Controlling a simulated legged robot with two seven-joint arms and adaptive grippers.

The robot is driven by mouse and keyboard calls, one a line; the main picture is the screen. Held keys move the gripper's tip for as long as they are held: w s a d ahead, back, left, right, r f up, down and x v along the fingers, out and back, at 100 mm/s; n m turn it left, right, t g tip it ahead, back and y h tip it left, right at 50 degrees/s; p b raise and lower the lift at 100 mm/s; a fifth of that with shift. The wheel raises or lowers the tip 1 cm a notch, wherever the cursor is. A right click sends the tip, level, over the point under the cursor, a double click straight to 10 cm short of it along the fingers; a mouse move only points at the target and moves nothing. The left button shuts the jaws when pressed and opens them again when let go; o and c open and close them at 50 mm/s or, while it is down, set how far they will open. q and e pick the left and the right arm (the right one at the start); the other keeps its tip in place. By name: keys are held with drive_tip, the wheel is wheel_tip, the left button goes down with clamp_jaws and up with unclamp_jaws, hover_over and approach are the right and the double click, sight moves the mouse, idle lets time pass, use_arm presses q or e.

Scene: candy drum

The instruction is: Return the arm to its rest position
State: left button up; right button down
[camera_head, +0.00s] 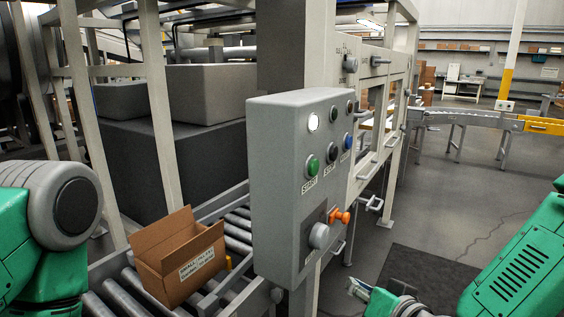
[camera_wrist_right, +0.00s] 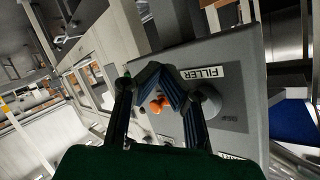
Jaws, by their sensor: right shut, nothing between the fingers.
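My right arm, green, comes in from the lower right in the head view. Its right gripper (camera_head: 360,289) is low at the bottom edge, in front of the floor mat and right of the grey control panel (camera_head: 274,200). In the right wrist view the gripper (camera_wrist_right: 158,70) has its two dark fingers meeting at the tips, shut and empty. The panel (camera_wrist_right: 225,75) lies behind the fingers there, apart from them as far as I can tell. It carries a green start button (camera_head: 312,165), a blue button (camera_head: 347,141) and an orange knob (camera_head: 340,215). My left gripper is out of view.
An open cardboard box (camera_head: 178,262) sits on the roller conveyor (camera_head: 238,228) left of the panel. A pale machine frame (camera_head: 395,100) stands behind the panel. Open floor (camera_head: 450,200) lies to the right, with a dark mat (camera_head: 425,272) near my right arm.

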drive_tip(key=s+f+n+g+b, duration=0.15)
drive_tip(key=s+f+g, duration=0.4)
drive_tip(key=f, duration=0.75)
drive_tip(key=s+d+f+g+h+b, duration=0.1)
drive_tip(key=s+d+f+g+b, duration=0.1)
drive_tip(key=s+d+f, duration=0.2)
drive_tip(key=s+d+f+n+g+h+b, duration=0.1)
drive_tip(key=s+d+f, duration=0.3)
drive_tip(key=s+f, duration=0.5)
drive_tip(key=s+d+f+g+h+b, duration=0.3)
drive_tip(key=s+f, duration=0.4)
drive_tip(key=s, duration=0.3)
drive_tip(key=shift+s+d+g+b, duration=0.35)
drive_tip(key=shift+d+g+b, duration=0.1)
drive_tip(key=shift+d, duration=0.6)
drive_tip(key=shift+f, duration=0.1)
